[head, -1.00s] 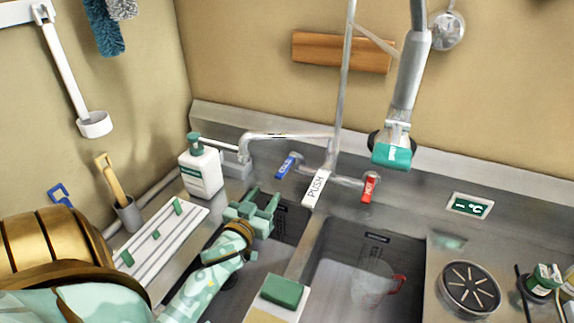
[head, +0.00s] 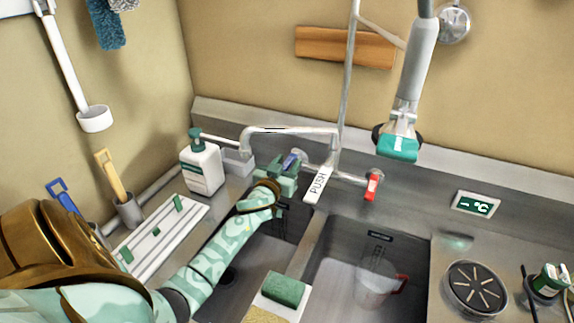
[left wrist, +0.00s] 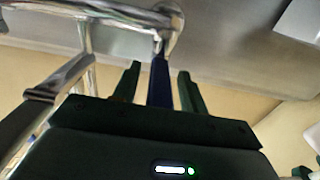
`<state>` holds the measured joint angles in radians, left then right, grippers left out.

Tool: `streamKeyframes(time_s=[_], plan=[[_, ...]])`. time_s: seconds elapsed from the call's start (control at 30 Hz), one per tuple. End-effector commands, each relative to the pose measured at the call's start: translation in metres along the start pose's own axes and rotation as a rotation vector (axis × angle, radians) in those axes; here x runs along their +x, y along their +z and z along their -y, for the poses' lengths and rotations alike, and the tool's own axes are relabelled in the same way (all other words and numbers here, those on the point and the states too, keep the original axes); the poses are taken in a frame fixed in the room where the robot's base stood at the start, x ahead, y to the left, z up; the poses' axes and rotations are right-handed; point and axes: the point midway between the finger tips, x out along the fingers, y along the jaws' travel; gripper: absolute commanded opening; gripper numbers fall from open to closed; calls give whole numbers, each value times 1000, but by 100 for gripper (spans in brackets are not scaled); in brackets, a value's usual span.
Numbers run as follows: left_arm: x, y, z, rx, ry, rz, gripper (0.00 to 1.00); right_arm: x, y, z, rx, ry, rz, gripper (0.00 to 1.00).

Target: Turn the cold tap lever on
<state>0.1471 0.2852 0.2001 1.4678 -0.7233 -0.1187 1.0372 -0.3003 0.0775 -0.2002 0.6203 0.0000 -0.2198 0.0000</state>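The cold tap lever is blue (head: 291,160) and sits on the left side of the wall tap (head: 333,165) above the sinks. My left gripper (head: 284,168) is at this lever and partly hides it in the head view. In the left wrist view the dark blue lever (left wrist: 160,82) stands between the two green fingers of my left gripper (left wrist: 158,88). Narrow gaps show on both sides of it, so the fingers are open around it. The red hot lever (head: 372,185) is on the right side of the tap. My right gripper is not in view.
A white PUSH lever (head: 318,184) sticks out between the taps. The swivel spout (head: 290,130) runs above my left gripper. A soap bottle (head: 201,166) stands to the left. A spray head (head: 398,148) hangs at the right. A clear jug (head: 374,287) is in the right sink.

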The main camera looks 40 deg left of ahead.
Motion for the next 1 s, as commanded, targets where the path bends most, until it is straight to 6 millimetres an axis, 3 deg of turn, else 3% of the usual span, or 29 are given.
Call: streamKeyframes(time_s=[0.03,0.13,0.17,0.57,0.8,1.0], plan=[[0,0,0,0,0,0,30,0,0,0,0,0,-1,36],[0,0,0,0,0,0,2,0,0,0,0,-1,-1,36],[0,0,0,0,0,0,0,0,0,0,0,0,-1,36],[0,-2,5,1,66,0,0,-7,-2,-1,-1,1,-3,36],[2,-1,17,7,227,2,0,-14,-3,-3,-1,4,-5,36],[5,3,27,7,383,3,0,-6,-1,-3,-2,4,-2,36]])
